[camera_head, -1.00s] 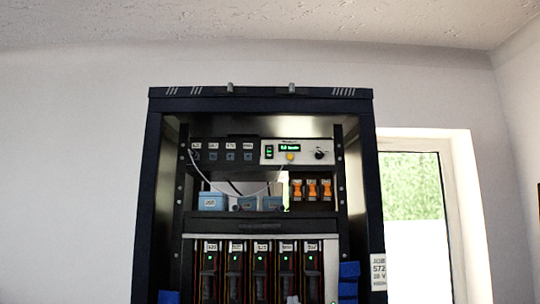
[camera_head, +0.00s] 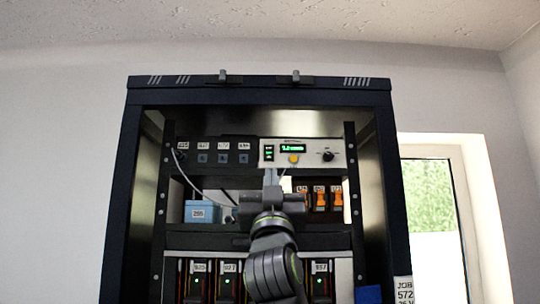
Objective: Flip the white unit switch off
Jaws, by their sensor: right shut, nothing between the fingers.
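The white unit (camera_head: 312,154) is at the right of the rack's upper shelf. It has a lit green display, a yellow button (camera_head: 294,159), a black knob (camera_head: 328,155) and, at its left end, a small dark switch (camera_head: 268,153) with green lit marks. My right gripper (camera_head: 270,172) points up from below, its fingers shut and empty, with the tips just beneath the switch. Whether they touch the unit I cannot tell. The left gripper is not in view.
The dark rack (camera_head: 120,190) surrounds the unit with side posts. Left of the unit is a dark panel (camera_head: 222,152) with several labelled sockets, and a white cable (camera_head: 200,190) hangs below. A blue box (camera_head: 201,212) and orange-black modules (camera_head: 319,198) sit on the lower shelf.

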